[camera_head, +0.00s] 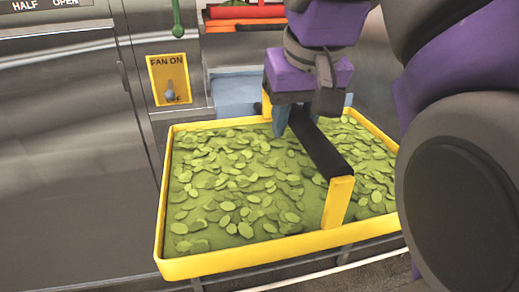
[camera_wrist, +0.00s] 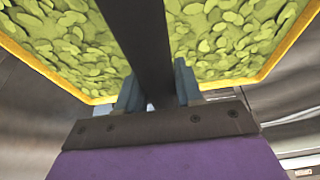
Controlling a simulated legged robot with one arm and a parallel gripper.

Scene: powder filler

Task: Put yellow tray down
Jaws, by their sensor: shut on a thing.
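The yellow tray (camera_head: 230,262) is full of green, leaf-like flat pieces. A black handle bar (camera_head: 318,145) on yellow uprights spans its middle. My gripper (camera_head: 290,122) is above the tray and shut on the black handle. In the wrist view the two fingers of my gripper (camera_wrist: 158,88) stand on either side of the handle (camera_wrist: 140,35), and the tray's yellow rim (camera_wrist: 40,65) shows at both sides. The tray looks about level. My arm hides part of its right side. Whether its underside touches the metal frame below cannot be told.
A metal frame (camera_head: 345,256) shows beneath the tray's front edge. A steel cabinet (camera_head: 70,160) stands at the left. A yellow fan switch plate (camera_head: 170,80) is on the wall behind. A blue-grey surface (camera_head: 236,92) lies behind the tray, and red and orange items (camera_head: 245,15) sit above.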

